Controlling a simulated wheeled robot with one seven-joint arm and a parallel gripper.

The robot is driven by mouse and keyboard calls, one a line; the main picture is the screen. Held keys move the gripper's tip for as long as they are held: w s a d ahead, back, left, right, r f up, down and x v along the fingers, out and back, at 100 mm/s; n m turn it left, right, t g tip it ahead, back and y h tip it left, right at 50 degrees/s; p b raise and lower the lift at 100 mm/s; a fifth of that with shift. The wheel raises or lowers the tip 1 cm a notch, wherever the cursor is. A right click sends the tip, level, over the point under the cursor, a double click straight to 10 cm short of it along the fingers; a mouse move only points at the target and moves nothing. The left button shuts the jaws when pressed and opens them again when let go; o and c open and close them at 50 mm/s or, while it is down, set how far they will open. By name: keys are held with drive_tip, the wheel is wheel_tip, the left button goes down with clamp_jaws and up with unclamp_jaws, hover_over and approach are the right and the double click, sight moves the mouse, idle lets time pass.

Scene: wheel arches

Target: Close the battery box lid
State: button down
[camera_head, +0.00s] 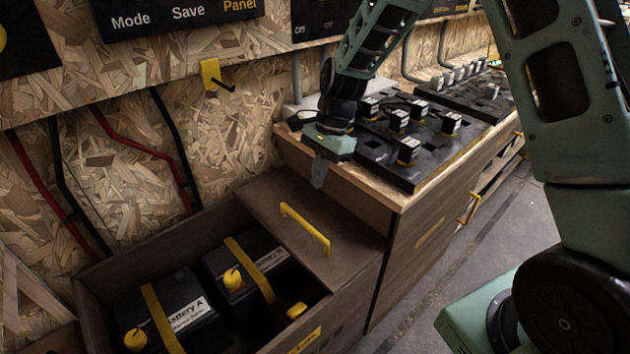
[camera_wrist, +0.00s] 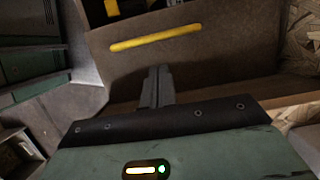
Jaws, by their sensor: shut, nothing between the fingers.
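The battery box (camera_head: 93,278) is a brown wooden box at the lower left of the head view. Its brown lid (camera_head: 335,222) with a yellow bar handle (camera_head: 305,228) covers the right part of the box. The left part is open, and two black batteries (camera_head: 165,308) with yellow straps show inside. My gripper (camera_head: 319,175) is shut and empty, pointing down above the lid's far right side, beyond the handle. In the wrist view, the shut fingers (camera_wrist: 157,88) point toward the lid (camera_wrist: 215,62), with the yellow handle (camera_wrist: 155,38) ahead of them. Whether the fingertips touch the lid is unclear.
A wooden counter (camera_head: 400,198) with a black board of switch-like blocks (camera_head: 410,150) stands right of the box. A chipboard wall (camera_head: 120,185) with red and black cables and a yellow hook (camera_head: 214,76) rises behind. Clear grey floor (camera_head: 420,290) lies at the front right.

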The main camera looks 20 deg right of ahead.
drive_tip(key=b+x, duration=0.1)
drive_tip(key=x, duration=0.7)
drive_tip(key=shift+s+a+f+b, duration=0.15)
drive_tip(key=shift+f+b, duration=0.1)
drive_tip(key=shift+b, duration=0.15)
drive_tip(key=s+a+p, duration=0.4)
drive_tip(key=a, duration=1)
drive_tip(key=s+a+p, duration=0.5)
drive_tip(key=a, duration=0.9)
drive_tip(key=s+a+p, duration=0.4)
drive_tip(key=a+p, duration=0.1)
drive_tip(key=a, duration=0.9)
drive_tip(key=shift+s, duration=0.3)
drive_tip(key=shift+a+r, duration=0.1)
